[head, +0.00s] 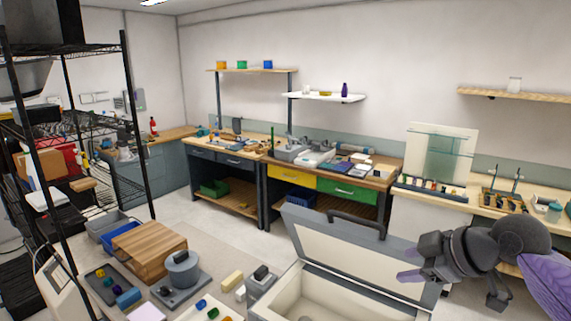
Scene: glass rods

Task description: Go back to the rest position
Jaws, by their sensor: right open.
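My right gripper (405,265) is at the lower right of the head view, on a grey arm with a purple link. Its two purple fingers point left and are apart, with nothing seen between them. The fingers show in front of the right edge of the raised lid (335,235) of a grey case (278,300). Whether they touch the lid cannot be told. My left gripper is not in view. No glass rods can be made out clearly.
A table in front holds a wooden block (150,252), a grey pot-like device (182,272), a dark tray (112,287) and small coloured pieces. A black wire rack (125,110) stands at left. Workbenches (335,180) line the back wall. Open floor (200,212) lies between.

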